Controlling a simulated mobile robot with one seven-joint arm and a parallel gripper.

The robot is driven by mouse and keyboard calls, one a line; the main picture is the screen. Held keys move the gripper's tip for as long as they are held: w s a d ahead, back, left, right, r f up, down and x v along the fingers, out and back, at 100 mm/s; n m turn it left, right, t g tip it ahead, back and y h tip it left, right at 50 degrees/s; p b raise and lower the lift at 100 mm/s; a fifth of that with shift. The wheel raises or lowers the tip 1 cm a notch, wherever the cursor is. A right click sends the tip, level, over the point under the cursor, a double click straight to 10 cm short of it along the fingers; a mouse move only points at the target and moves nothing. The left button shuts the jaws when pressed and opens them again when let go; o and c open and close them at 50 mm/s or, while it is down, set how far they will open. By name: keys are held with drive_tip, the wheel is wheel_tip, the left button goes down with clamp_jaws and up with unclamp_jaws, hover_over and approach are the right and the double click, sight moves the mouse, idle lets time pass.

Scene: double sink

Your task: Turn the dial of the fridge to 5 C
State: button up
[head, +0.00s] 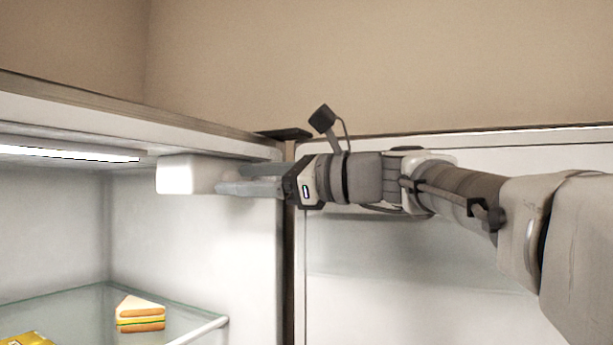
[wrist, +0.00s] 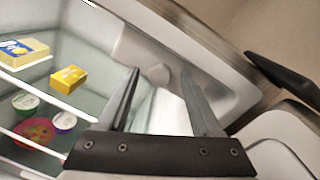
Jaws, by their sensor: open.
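The open fridge (head: 245,225) fills the left of the head view. A white control box (head: 187,174) sits high inside it, under the ceiling near the right wall. Its small rounded dial (wrist: 158,74) shows in the wrist view; no markings or temperature are readable. My gripper (head: 229,181) reaches in from the right at the box's height. Its fingers are open, and in the wrist view the dial appears between the fingertips. I cannot tell whether either finger touches it. In the head view the fingers partly hide the dial.
A glass shelf (head: 75,300) below holds a sandwich (head: 140,314) and a yellow package (head: 27,339). The wrist view shows a yellow box (wrist: 68,79) and several tubs and packages on shelves. The fridge ceiling and right wall are close to my gripper.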

clamp_jaws()
idle(0.3)
drive_tip(key=shift+f+n, duration=0.1)
drive_tip(key=shift+n, duration=0.2)
drive_tip(key=n+h+b, duration=0.1)
drive_tip(key=n+b, duration=0.4)
drive_tip(key=n, duration=0.5)
drive_tip(key=shift+n+b, duration=0.35)
drive_tip(key=shift+n, duration=0.05)
idle(0.5)
unclamp_jaws()
drive_tip(key=shift+s, duration=0.1)
